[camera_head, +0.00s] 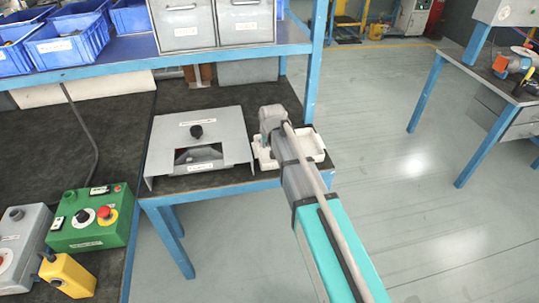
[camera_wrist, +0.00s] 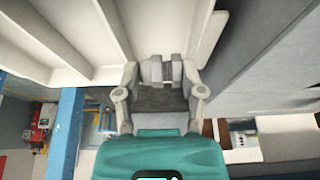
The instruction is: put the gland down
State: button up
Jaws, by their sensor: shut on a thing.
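My gripper (camera_head: 272,118) is at the white tray (camera_head: 320,157) on the bench's right end, beside the grey housing. In the wrist view, my gripper (camera_wrist: 161,70) has its fingertips close together on a small thing, taken as the gland. Only a sliver with a dark band shows between the fingers; the rest is hidden. In the head view the arm and gripper hide the gland. The white tray (camera_wrist: 62,45) with its raised dividers fills the upper left of the wrist view, close to the fingertips. I cannot tell whether the gland touches it.
The grey sheet-metal housing (camera_head: 197,131) with a black knob stands directly left of the tray. A blue shelf post (camera_head: 316,60) rises behind it. Grey drawers (camera_head: 245,22) and blue bins (camera_head: 68,45) sit on the shelf above. A green control box (camera_head: 95,222) is front left.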

aim_at(268, 155)
jog(key=shift+w+f, duration=0.3)
jog(key=shift+f, duration=0.05)
jog(key=shift+f, duration=0.1)
jog(key=shift+w+f+b, duration=0.4)
jog(key=shift+f+b, duration=0.1)
jog(key=shift+b, duration=0.25)
jog(key=shift+f+b, duration=1.4)
jog(key=shift+f, duration=0.05)
jog(key=shift+f, duration=0.1)
jog(key=o, duration=0.5)
jog(key=shift+r, duration=0.2)
jog(key=p+v, duration=1.1)
jog(key=v, duration=0.1)
